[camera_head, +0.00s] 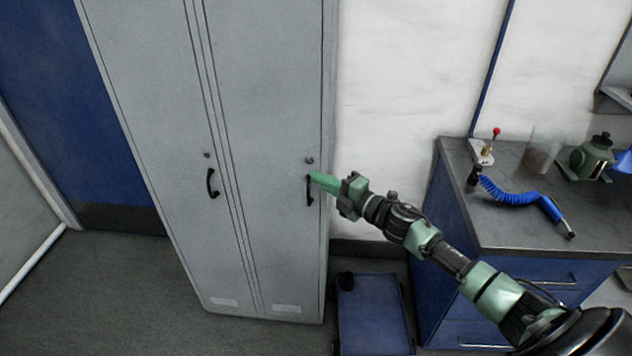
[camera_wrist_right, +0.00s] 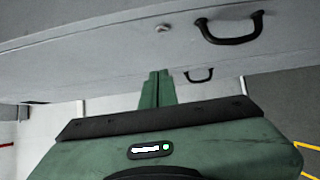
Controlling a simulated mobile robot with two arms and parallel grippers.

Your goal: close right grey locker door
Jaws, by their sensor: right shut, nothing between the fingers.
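The grey locker has a right door (camera_head: 268,110) and a left door (camera_head: 160,100), each with a black handle. The right door looks flush with the locker front, with no clear gap along its edges. My right gripper (camera_head: 318,179) is shut and empty, its green fingers at the right door's black handle (camera_head: 309,191). Whether they touch the door or handle, I cannot tell. In the right wrist view, the shut fingers (camera_wrist_right: 158,76) point at the grey door face, with a black handle (camera_wrist_right: 230,38) up and to the right. My left gripper is out of view.
A blue cart (camera_head: 372,315) stands on the floor right of the locker. Dark floor (camera_head: 110,290) is clear at the left front.

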